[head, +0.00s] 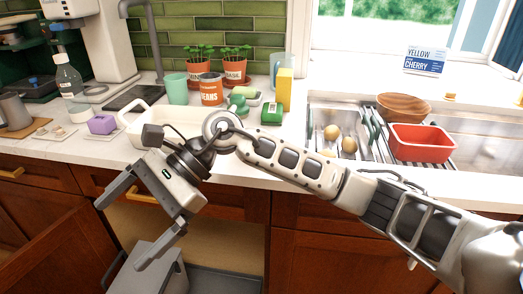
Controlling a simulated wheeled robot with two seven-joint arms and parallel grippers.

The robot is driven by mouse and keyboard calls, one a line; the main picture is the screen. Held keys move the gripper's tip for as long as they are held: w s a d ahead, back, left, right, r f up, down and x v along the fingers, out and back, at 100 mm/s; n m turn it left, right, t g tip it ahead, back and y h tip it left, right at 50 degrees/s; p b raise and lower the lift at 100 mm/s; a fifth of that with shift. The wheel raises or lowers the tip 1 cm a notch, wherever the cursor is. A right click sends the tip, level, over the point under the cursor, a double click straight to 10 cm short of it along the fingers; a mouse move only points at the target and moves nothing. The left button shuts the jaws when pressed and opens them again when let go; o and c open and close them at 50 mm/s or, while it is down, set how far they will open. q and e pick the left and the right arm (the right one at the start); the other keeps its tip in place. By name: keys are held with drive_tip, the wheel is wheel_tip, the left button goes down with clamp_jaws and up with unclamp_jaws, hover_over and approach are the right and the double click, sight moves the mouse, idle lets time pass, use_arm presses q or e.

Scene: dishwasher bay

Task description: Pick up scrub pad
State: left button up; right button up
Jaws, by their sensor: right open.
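I cannot tell for sure which item is the scrub pad. Small pad-like items on the counter are a purple block (102,124) at the left and a pale green-topped piece (247,93) near the back middle. A dark green block (271,114) lies near the sink's left edge. My right gripper (120,234) is open and empty, pointing down and left in front of the counter, over the open cabinet space. It is apart from all these items. My right arm hides part of the counter front and the white basin. My left gripper is not in view.
A red tub (421,142) and wooden bowl (403,106) stand over the sink. A cabinet door hangs open lower left.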

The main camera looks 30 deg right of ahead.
drive_tip(key=w+d+n+t+h, duration=0.35)
drive_tip(key=w+d+h, duration=0.35)
drive_tip(key=d, duration=0.4)
drive_tip(key=w+d+r+n+t+h+b, duration=0.1)
drive_tip(key=w+d+r+h, duration=0.1)
drive_tip(key=d+r+h, duration=0.4)
drive_tip(key=w+d+r+t+h, duration=0.2)
drive_tip(key=d+r, duration=0.2)
drive_tip(key=d, duration=0.5)
drive_tip(key=x, duration=0.9)
drive_tip(key=shift+w+f, duration=0.2)
drive_tip(key=shift+f, duration=0.1)
drive_tip(key=shift+d+x, duration=0.15)
drive_tip(key=shift+x, duration=1.25)
drive_tip(key=shift+d+x, duration=0.2)
drive_tip(key=shift+x, duration=1.2)
drive_tip(key=shift+r, duration=0.1)
drive_tip(key=shift+c, duration=0.3)
drive_tip(key=c, duration=0.8)
